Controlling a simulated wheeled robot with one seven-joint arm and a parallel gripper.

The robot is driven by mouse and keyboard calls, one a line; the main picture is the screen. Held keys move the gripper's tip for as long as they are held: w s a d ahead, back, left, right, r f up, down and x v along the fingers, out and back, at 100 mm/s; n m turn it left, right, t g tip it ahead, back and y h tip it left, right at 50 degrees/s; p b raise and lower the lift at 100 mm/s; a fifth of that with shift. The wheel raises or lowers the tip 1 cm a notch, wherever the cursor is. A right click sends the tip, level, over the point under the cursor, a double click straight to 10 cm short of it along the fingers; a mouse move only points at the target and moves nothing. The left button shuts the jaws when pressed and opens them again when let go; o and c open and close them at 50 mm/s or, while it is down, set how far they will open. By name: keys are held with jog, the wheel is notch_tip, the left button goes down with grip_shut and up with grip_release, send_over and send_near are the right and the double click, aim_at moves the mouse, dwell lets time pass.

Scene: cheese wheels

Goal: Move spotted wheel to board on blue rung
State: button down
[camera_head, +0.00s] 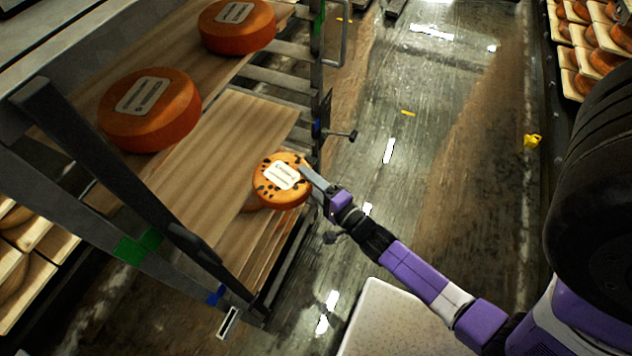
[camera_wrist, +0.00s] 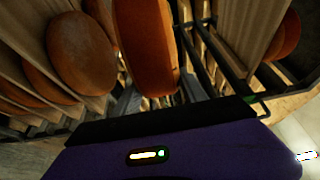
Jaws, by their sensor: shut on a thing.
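The spotted wheel (camera_head: 281,181), orange with dark spots and a pale label, is at the right edge of the rack in the head view. My gripper (camera_head: 311,180) is shut on its right side. The bare wooden board (camera_head: 215,150) lies between the blue marks (camera_head: 215,295) on the rack posts. The wheel overlaps this board's right end in the picture; I cannot tell whether it touches it.
Two plain orange wheels (camera_head: 150,108) (camera_head: 237,26) sit on a neighbouring board farther up the rack, near the green marks (camera_head: 138,245). More boards (camera_head: 282,243) show below the bare one. Dark rack posts (camera_head: 110,170) stand at the left. Wet floor (camera_head: 410,150) lies open to the right.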

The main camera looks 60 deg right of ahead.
aim_at(269, 164)
jog(key=shift+w+a+r+b, duration=0.1)
jog(key=shift+w+b, duration=0.7)
jog(key=shift+w, duration=2.15)
jog(key=shift+w+a+r+b, duration=0.1)
jog(key=shift+w+b, duration=0.7)
jog(key=shift+w, duration=2.1)
jog(key=shift+w+f, duration=0.1)
jog(key=shift+f, duration=0.2)
jog(key=shift+f+b, duration=0.85)
jog(key=shift+b, duration=0.1)
jog(key=shift+f, duration=0.3)
jog(key=c, duration=0.6)
grip_release()
jog(key=shift+o, duration=0.2)
jog(key=shift+f, duration=0.1)
jog(key=shift+s+f, duration=0.2)
jog(key=shift+f, duration=0.1)
jog(key=shift+r+b+v, duration=0.1)
jog(key=shift+b+v, duration=0.35)
jog(key=shift+v, duration=1.45)
jog(key=shift+r+b+v, duration=0.15)
jog(key=shift+b+v, duration=0.25)
jog(key=shift+v, duration=1.5)
